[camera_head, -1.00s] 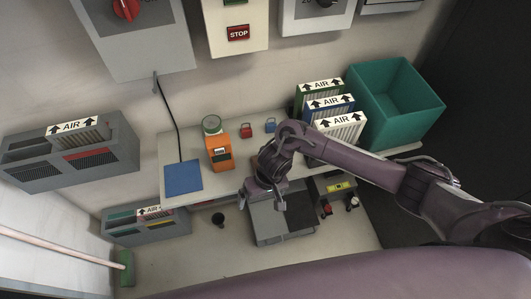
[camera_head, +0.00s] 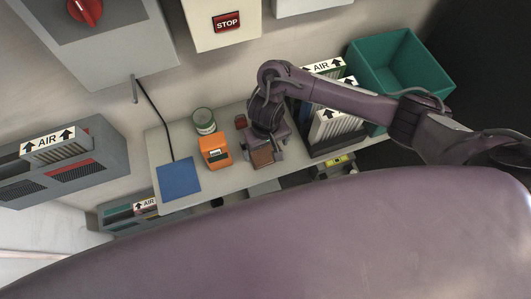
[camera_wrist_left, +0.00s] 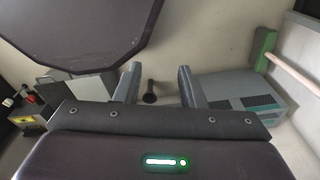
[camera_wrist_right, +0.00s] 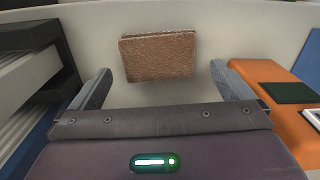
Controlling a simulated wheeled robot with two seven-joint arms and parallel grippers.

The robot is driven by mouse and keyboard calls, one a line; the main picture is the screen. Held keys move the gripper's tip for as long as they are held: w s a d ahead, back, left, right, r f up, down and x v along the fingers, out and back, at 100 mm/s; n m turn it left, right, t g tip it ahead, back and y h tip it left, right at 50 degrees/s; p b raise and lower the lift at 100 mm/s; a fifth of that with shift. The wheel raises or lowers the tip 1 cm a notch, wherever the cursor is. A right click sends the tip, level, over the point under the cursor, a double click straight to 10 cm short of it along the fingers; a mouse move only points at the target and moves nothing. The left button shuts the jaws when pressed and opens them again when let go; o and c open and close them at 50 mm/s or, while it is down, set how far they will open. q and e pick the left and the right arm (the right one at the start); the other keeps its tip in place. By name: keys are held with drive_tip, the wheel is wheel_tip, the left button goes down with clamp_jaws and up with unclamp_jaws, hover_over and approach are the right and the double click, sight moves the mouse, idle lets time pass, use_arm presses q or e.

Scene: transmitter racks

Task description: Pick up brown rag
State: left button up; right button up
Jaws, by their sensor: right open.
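The brown rag (camera_wrist_right: 158,57) lies flat on the pale shelf, ahead of my right gripper (camera_wrist_right: 162,85) in the right wrist view. The gripper's fingers are apart and empty, one on each side of the rag's near edge. In the head view the rag (camera_head: 262,157) shows between the fingers of my right gripper (camera_head: 265,158), over the shelf. My left gripper (camera_wrist_left: 158,82) shows only in the left wrist view, with its fingers apart and nothing between them.
An orange device (camera_head: 215,151) stands just left of my right gripper, with a jar (camera_head: 204,121) behind it and a blue pad (camera_head: 179,180) further left. AIR-labelled filters (camera_head: 336,124) and a teal bin (camera_head: 408,70) stand to the right. The shelf's front edge is close.

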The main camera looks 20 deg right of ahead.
sight(267, 155)
drive_tip(key=f+b, duration=0.1)
drive_tip(key=f, duration=0.1)
drive_tip(key=f+b, duration=0.1)
drive_tip(key=f, duration=0.1)
drive_tip(key=shift+s+d+f, duration=0.1)
drive_tip(key=shift+s, duration=0.1)
drive_tip(key=shift+f, duration=0.2)
drive_tip(key=c, duration=0.7)
use_arm(q)
wheel_tip(267, 155, up, 7)
drive_tip(key=w+p, duration=0.1)
drive_tip(key=p, duration=0.8)
drive_tip(key=shift+d+p, duration=0.15)
drive_tip(key=shift+p, duration=0.15)
use_arm(e)
wheel_tip(267, 155, up, 20)
